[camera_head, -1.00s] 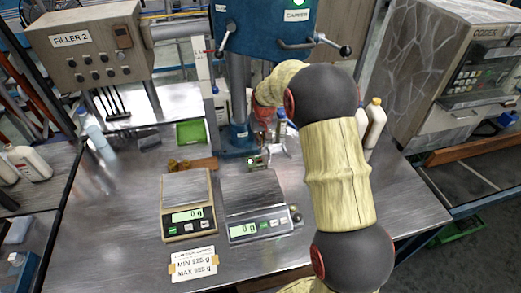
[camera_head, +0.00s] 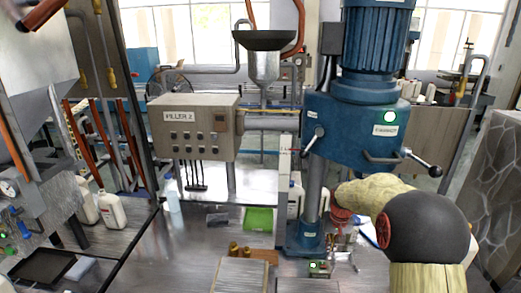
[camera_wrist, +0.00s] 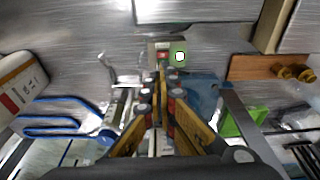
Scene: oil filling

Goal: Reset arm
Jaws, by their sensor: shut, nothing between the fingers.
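My arm reaches in from the lower right of the head view, with a dark round joint and a pale wood-like cover. My gripper (camera_head: 345,240) is small and partly hidden there, beside the base of the blue capper machine (camera_head: 358,130). In the wrist view my gripper (camera_wrist: 161,82) has its fingers together with nothing between them. A small button box (camera_head: 318,269) with a lit green button is on the bench in front of the machine base. In the wrist view the green button (camera_wrist: 180,56) is just beyond the fingertips; contact cannot be told.
The Filler 2 control box (camera_head: 193,127) stands at the back left. A green tray (camera_head: 259,220) and a wooden block with brass pieces (camera_head: 240,252) are on the bench. A white bottle (camera_wrist: 20,85) lies left in the wrist view.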

